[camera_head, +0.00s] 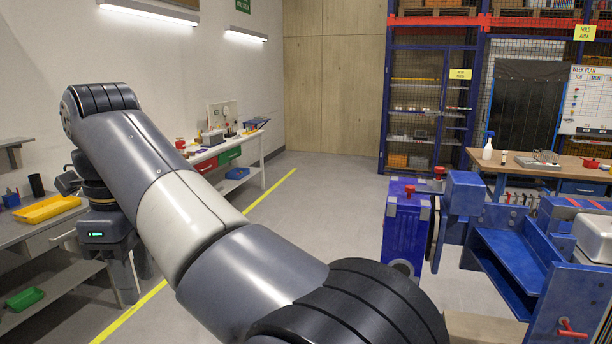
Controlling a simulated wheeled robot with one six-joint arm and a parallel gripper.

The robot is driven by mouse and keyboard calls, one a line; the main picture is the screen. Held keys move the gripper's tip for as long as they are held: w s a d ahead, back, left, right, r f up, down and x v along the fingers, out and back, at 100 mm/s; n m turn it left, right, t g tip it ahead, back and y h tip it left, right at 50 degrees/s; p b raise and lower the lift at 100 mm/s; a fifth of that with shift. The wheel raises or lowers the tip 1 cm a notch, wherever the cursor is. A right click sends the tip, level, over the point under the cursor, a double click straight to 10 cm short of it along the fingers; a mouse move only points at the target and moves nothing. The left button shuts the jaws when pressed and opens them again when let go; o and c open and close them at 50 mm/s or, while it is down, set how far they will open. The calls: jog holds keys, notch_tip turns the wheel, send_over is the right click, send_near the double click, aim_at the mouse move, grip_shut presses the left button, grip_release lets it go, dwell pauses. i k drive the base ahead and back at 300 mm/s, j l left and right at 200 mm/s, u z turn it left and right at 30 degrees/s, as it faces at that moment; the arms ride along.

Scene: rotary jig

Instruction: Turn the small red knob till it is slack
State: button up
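Red knobs show on the blue jig at the right. One small red knob (439,171) stands on top near the upright post. Another small red knob (410,190) is on the blue gearbox-like block (403,228). A red T-shaped handle (570,330) is low on the jig's front. I cannot tell which one the task means. My arm crosses the picture from bottom right to upper left. My gripper (124,280) hangs at the far left, well away from the jig and its knobs. Its fingers are small and dark, and their opening is unclear.
A grey workbench (40,245) with a yellow tray (47,208) and green bin (25,298) is at left. A white bench (225,152) stands behind. A wooden table (540,172) is at back right. Open floor (310,210) lies between my arm and the jig.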

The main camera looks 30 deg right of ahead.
aim_at(411, 189)
jog(key=i+j+u, duration=0.2)
jog(key=i, duration=0.5)
jog(key=i+u, duration=0.15)
jog(key=i, duration=0.6)
jog(key=i+l+z, duration=0.15)
jog(key=i+z, duration=0.3)
jog(key=i+l+z, duration=0.1)
jog(key=i+z, duration=0.15)
jog(key=z, duration=0.2)
jog(key=i+j+z, duration=0.15)
jog(key=i+z, duration=0.3)
jog(key=i+j+z, duration=0.2)
jog(key=z, duration=0.25)
jog(key=i+z, duration=0.2)
jog(key=z, duration=0.25)
jog(key=i+z, duration=0.25)
jog(key=z, duration=0.25)
jog(key=i+j+z, duration=0.1)
jog(key=z, duration=0.35)
jog(key=i+j+z, duration=0.2)
jog(key=z, duration=0.25)
jog(key=i+z, duration=0.25)
jog(key=z, duration=0.25)
jog(key=i+j+z, duration=0.15)
jog(key=z, duration=0.3)
jog(key=i+j+z, duration=0.2)
jog(key=z, duration=0.3)
jog(key=i+j+z, duration=0.2)
jog(key=z, duration=0.25)
jog(key=j, duration=0.1)
